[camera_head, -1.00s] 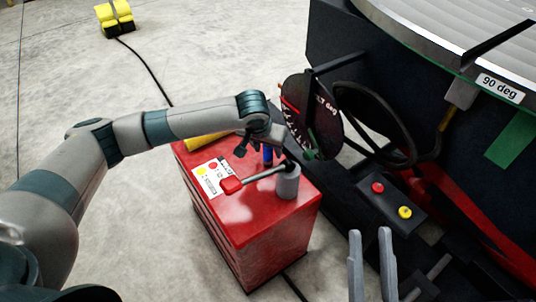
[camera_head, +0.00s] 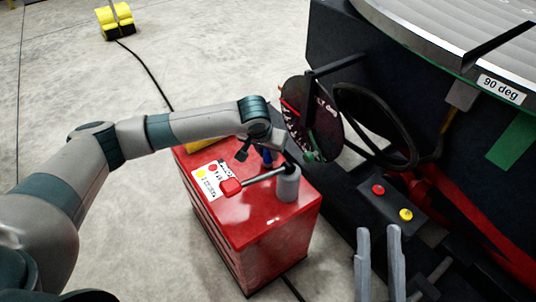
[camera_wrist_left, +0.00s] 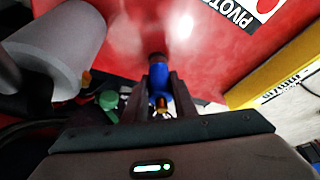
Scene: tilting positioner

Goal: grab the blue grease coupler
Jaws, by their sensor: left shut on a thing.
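The blue grease coupler (camera_head: 267,155) stands upright on the red cabinet top, partly hidden by my left wrist in the head view. In the left wrist view the coupler (camera_wrist_left: 159,84) sits between the two dark fingers of my left gripper (camera_wrist_left: 158,88), which is shut on it. Its dark end points at the red surface; I cannot tell whether it touches. My left gripper (camera_head: 261,154) is mostly hidden in the head view. My right gripper (camera_head: 380,262) is at the lower right, its two grey fingers apart and empty.
The red cabinet (camera_head: 250,225) also bears a grey cylinder (camera_head: 288,186), a red-handled lever (camera_head: 231,187), a label card (camera_head: 208,182) and a yellow item (camera_wrist_left: 285,75). The tilt dial (camera_head: 322,120) and black positioner stand close on the right. A button box (camera_head: 390,202) is nearby.

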